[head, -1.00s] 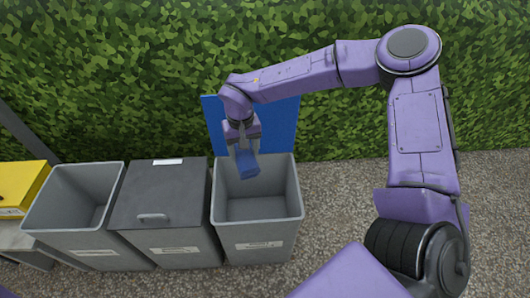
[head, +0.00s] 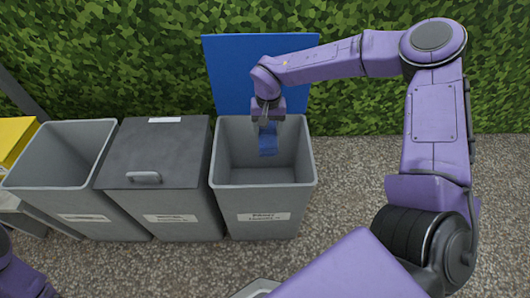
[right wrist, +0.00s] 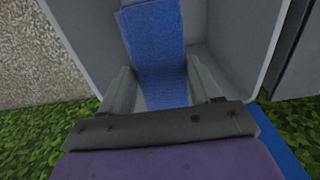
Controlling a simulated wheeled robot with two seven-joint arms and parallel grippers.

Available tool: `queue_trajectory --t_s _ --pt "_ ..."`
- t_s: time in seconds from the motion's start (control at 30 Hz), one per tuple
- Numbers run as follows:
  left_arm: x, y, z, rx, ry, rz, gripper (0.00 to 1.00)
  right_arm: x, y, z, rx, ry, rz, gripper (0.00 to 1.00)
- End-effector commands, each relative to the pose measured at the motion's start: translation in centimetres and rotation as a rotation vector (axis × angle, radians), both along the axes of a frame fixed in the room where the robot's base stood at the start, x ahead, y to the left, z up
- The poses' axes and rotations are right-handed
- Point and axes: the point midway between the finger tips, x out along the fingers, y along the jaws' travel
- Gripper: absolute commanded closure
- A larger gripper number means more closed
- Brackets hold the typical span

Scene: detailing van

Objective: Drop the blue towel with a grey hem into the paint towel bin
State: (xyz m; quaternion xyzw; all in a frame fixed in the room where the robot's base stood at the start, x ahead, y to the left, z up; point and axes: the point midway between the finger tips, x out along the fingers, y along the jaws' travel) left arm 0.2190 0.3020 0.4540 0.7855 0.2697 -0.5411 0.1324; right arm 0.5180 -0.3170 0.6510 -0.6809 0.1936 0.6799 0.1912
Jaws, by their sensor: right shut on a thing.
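The blue towel (head: 268,140) hangs from my right gripper (head: 268,117), which is shut on it. It hangs over the opening of the right-hand grey bin (head: 265,198), towards its back wall. This bin is open and has a white label whose top word looks like "Paint"; the print is small. In the right wrist view the towel (right wrist: 158,55) runs between the two fingers (right wrist: 160,88), with the bin's grey walls (right wrist: 240,40) around it. I cannot make out the grey hem clearly. My left gripper is out of view.
A grey bin with a closed dark lid (head: 155,150) stands just left of it, and another open grey bin (head: 60,160) further left. A yellow box (head: 14,138) is at the left edge. A blue panel (head: 235,70) stands upright behind the right-hand bin, before a hedge.

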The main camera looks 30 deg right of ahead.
Motion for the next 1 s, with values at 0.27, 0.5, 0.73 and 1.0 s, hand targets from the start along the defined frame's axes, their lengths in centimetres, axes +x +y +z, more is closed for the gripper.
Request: queue_trajectory --t_s 0.27,0.5,0.73,1.0 --pt "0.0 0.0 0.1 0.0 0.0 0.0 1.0 0.0 0.0 0.1 0.0 0.0 0.0 0.14" --pt "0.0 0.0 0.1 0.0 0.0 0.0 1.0 0.0 0.0 0.1 0.0 0.0 0.0 0.07" --pt "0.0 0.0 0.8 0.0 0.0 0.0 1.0 0.1 0.0 2.6 0.001 -0.004 -0.001 0.07" --pt "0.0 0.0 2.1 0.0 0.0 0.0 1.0 0.1 0.0 8.9 0.0 -0.004 0.0 0.07"
